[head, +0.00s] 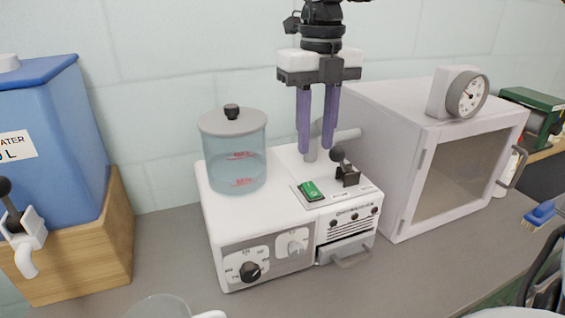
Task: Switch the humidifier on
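The humidifier (220,215) is a white box on the grey worktop, with a clear lidded water tank (232,150) on its left half. A green switch (311,190) sits on a plate on its top right, and I cannot tell its position. Behind the switch is a black-knobbed lever (344,166). My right gripper (316,150) points down over the back right of the humidifier's top, behind the switch. Its two purple fingers are apart with nothing between them. I cannot tell whether the tips touch anything. My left gripper is not in view.
A grey-white nozzle (346,135) stands close behind the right fingers. A white cabinet (410,205) with a gauge (466,94) stands to the right. A blue water container (45,160) on a wooden block (105,255) is at left. A clear vessel (160,307) is at the front edge.

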